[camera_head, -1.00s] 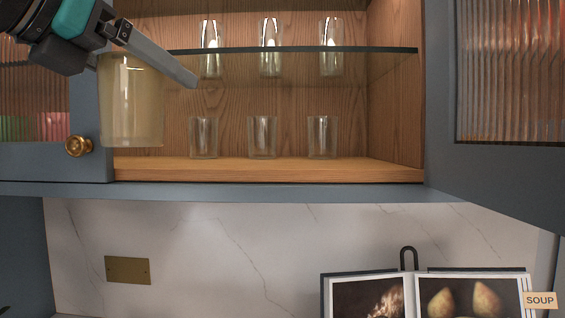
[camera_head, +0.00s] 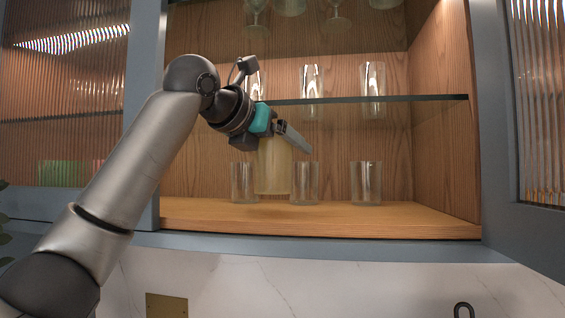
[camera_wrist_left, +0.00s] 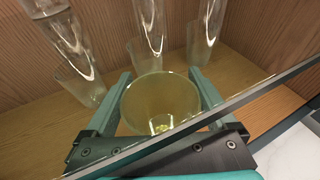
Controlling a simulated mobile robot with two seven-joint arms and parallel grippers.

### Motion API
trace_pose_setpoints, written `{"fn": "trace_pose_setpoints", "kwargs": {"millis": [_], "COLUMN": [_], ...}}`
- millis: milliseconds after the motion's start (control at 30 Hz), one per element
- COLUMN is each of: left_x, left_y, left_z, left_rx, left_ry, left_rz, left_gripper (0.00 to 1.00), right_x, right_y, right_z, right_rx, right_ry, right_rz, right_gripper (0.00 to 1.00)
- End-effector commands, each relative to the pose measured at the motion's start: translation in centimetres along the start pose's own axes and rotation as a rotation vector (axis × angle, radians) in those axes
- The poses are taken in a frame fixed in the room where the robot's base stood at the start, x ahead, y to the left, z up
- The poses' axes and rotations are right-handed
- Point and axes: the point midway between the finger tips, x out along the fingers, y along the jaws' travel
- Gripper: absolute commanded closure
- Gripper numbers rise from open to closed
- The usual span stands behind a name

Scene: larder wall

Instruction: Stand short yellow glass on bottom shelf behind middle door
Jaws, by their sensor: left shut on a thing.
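The short yellow glass (camera_head: 273,172) is upright in my left gripper (camera_head: 283,142), inside the open cabinet. It hangs a little above the bottom shelf (camera_head: 330,218), below the glass shelf (camera_head: 400,98). In the head view it is in front of the gap between the left and middle clear glasses. The left wrist view shows the yellow glass (camera_wrist_left: 160,103) between the two fingers, with the glass shelf's edge crossing in front. My right gripper is not in view.
Clear glasses stand on the bottom shelf at left (camera_head: 244,183), middle (camera_head: 305,184) and right (camera_head: 366,184). Taller glasses (camera_head: 312,88) stand on the glass shelf. The open door (camera_head: 540,100) is at right. Bare shelf lies in front of the clear glasses.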

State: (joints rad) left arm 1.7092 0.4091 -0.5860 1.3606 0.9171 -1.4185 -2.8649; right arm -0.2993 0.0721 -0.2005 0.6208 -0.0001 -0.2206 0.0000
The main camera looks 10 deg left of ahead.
Motion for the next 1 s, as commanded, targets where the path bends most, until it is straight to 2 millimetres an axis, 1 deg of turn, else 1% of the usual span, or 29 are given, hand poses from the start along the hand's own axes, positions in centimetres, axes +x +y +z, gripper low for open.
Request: {"fn": "trace_pose_setpoints", "kwargs": {"millis": [67, 133, 300, 333, 600, 700, 733, 800, 1000], "left_x": [0.2, 0.5, 1.2, 1.2, 1.2, 1.3, 1.3, 1.3, 1.3], "left_y": [0.0, 0.0, 0.0, 0.0, 0.0, 0.0, 0.0, 0.0, 0.0], "left_z": [0.0, -0.6, -3.0, -3.2, -3.2, -3.5, -3.6, -3.6, -3.6], "left_rx": [0.0, 0.0, -0.001, -0.001, 0.0, 0.0, -0.001, -0.001, -0.001], "left_ry": [-0.002, -0.002, -0.001, -0.002, -0.003, -0.002, 0.0, 0.0, 0.0], "left_rz": [0.0, 0.0, -0.002, -0.001, -0.001, -0.001, -0.001, -0.001, -0.001], "left_gripper": [0.95, 0.95, 0.95, 0.95, 0.95, 0.95, 0.09, 0.01, 0.0], "right_x": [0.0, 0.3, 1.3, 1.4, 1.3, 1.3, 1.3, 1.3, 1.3], "right_y": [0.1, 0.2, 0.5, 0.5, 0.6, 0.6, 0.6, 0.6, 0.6], "right_z": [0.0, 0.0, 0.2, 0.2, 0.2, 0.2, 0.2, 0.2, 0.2], "right_rx": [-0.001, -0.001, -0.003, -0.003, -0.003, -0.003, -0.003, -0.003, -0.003], "right_ry": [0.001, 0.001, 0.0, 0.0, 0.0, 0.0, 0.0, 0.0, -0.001], "right_rz": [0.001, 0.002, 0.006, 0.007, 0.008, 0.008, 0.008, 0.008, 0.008], "right_gripper": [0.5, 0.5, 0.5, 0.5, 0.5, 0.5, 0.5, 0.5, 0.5]}}
